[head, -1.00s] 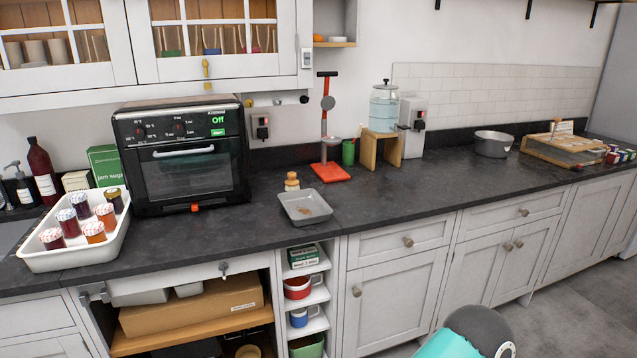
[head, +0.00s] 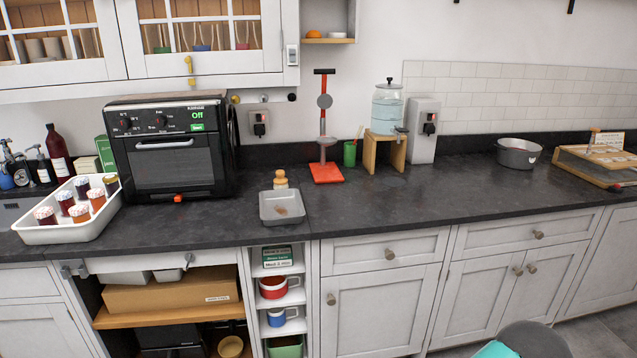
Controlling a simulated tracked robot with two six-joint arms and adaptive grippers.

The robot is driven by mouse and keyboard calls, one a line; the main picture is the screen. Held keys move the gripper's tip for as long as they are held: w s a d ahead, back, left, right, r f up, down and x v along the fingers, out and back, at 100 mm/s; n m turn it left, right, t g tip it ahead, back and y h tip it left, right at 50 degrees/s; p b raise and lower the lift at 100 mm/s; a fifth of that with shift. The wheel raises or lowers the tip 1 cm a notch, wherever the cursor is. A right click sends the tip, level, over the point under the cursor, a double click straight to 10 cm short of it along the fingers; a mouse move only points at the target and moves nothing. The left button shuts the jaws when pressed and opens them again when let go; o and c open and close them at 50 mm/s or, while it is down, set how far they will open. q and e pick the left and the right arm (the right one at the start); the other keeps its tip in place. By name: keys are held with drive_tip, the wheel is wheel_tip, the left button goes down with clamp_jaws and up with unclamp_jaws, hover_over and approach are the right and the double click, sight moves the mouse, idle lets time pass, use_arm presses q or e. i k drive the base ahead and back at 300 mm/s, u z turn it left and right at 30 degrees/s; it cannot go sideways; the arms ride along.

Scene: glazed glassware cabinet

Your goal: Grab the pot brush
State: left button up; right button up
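A small object with a rounded wooden knob and a paler lower part (head: 280,180) stands upright on the dark worktop, just behind a grey tray. It looks like the pot brush, but it is too small to make out bristles. The shallow grey metal tray (head: 268,217) has a brownish patch in it and hides a little of the object's base. Neither of my grippers is in view. Only a teal and grey part, which appears to be my own arm, shows at the bottom right edge.
A black oven (head: 170,150) stands left of the brush, and a white tray of jars (head: 38,234) is further left. A red stand (head: 326,174), green cup (head: 349,154) and water dispenser (head: 387,110) are to the right. The worktop's right middle is clear.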

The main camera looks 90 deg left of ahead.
sight(280, 182)
drive_tip(key=z, duration=0.35)
drive_tip(key=i, duration=0.2)
drive_tip(key=u, duration=2.5)
drive_tip(key=i, duration=0.15)
drive_tip(key=u, duration=1.6)
drive_tip(key=k, duration=0.3)
drive_tip(key=u, duration=0.5)
drive_tip(key=i, duration=1.1)
drive_tip(key=z, duration=0.3)
